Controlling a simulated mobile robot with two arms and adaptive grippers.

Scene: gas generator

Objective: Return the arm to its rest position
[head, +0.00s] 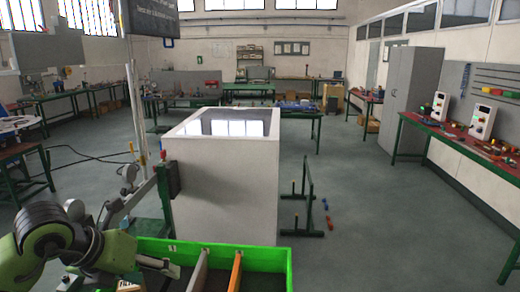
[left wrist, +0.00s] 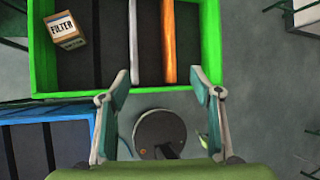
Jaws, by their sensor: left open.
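My left gripper (head: 116,274) is at the lower left of the head view, at the left end of the green bin (head: 287,268). In the left wrist view my left gripper (left wrist: 162,75) has its two fingers wide apart, with nothing between them. The fingertips overlap the near rim of the green bin (left wrist: 40,55) in that view. My green arm (head: 115,250) comes in from the lower left of the head view. My right gripper is not in view.
A box marked FILTER (left wrist: 66,31) sits in the bin, beside a white divider (left wrist: 133,40) and an orange divider (left wrist: 169,40). A blue bin (left wrist: 45,115) is close by. A large white generator housing (head: 222,185) stands behind the green bin. Open floor (head: 365,210) lies right.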

